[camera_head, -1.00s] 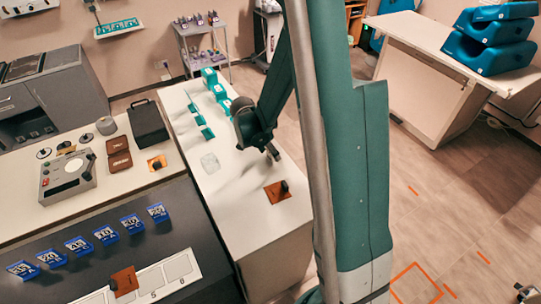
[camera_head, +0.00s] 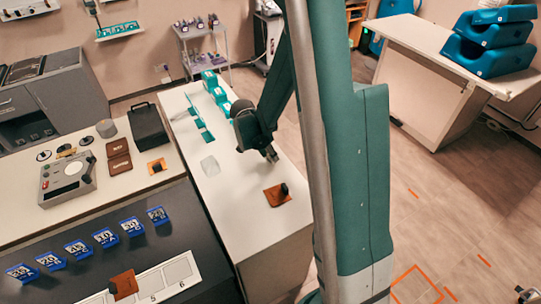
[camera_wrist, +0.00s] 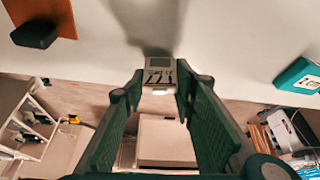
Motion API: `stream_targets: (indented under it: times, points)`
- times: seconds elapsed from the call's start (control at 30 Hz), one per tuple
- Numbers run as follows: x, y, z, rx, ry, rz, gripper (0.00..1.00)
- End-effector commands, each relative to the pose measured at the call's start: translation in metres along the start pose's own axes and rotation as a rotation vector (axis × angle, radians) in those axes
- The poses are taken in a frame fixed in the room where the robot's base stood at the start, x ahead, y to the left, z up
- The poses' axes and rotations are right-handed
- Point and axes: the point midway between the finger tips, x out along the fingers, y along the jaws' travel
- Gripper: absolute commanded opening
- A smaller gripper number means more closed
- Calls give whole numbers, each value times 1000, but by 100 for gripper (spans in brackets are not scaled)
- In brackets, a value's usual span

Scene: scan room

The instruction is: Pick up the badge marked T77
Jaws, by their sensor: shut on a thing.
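The badge marked T77 (camera_wrist: 159,74) is a small pale grey tag with dark lettering, seen in the wrist view. My gripper (camera_wrist: 157,88) is shut on it, with one green finger on each side. The badge is at the fingertips, over the edge of the white counter, and a shadow lies behind it. I cannot tell how far it is from the surface. In the head view my gripper (camera_head: 271,155) is over the white counter (camera_head: 240,190), and the badge cannot be made out there.
An orange-brown plate with a black block (camera_head: 277,194) lies near the counter's front. Teal items (camera_head: 215,90) stand at the counter's far left. A pale translucent piece (camera_head: 210,166) lies left of my gripper. Blue tags (camera_head: 105,237) line the dark bench.

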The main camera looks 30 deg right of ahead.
Motion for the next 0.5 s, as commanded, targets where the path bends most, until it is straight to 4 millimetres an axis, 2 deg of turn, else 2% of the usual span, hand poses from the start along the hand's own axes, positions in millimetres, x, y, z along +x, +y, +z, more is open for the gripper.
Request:
stream_targets:
  times: [0.27, 0.5]
  points:
    - [-15, 0, -6, 0, 0, 0, 18]
    - [-39, 0, -16, 0, 0, 0, 18]
